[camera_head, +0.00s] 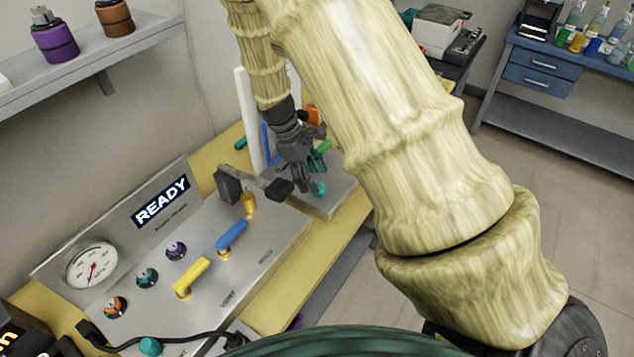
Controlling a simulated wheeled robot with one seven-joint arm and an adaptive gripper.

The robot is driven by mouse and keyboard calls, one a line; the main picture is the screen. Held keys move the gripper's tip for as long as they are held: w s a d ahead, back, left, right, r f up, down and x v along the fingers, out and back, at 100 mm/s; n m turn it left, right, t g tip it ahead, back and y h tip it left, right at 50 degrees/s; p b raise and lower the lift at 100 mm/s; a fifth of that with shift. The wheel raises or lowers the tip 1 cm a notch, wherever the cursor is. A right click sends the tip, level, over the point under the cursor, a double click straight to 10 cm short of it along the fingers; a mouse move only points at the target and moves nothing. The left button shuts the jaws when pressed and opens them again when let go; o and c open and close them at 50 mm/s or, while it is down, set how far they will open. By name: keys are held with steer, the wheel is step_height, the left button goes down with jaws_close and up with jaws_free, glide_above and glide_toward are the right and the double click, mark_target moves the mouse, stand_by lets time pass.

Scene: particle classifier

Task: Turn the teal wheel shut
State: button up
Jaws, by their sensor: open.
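A small teal part (319,189) shows on the grey base plate (325,208) at the far end of the bench, just right of my gripper's fingertips. It may be the teal wheel; its full shape is partly hidden by the gripper. My gripper (306,187) is open, pointing down beside it. I cannot tell whether the fingers touch it. A teal knob (147,278) sits on the panel, and another teal piece (150,346) is at the panel's front edge.
The metal panel (265,235) has a READY display (161,203), a gauge (92,267), a yellow lever (191,278), a blue lever (232,235) and a black-handled lever (262,187) close to my gripper. A white upright (248,115) stands behind.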

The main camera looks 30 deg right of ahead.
mark_target(318, 185)
steer(key=shift+s+d+f, duration=0.3)
steer(key=shift+s+f, duration=0.3)
steer(key=shift+f, duration=0.15)
steer(key=shift+p+x, duration=0.3)
steer(key=shift+x, duration=0.6)
steer(key=shift+w, duration=0.1)
steer(key=c, duration=1)
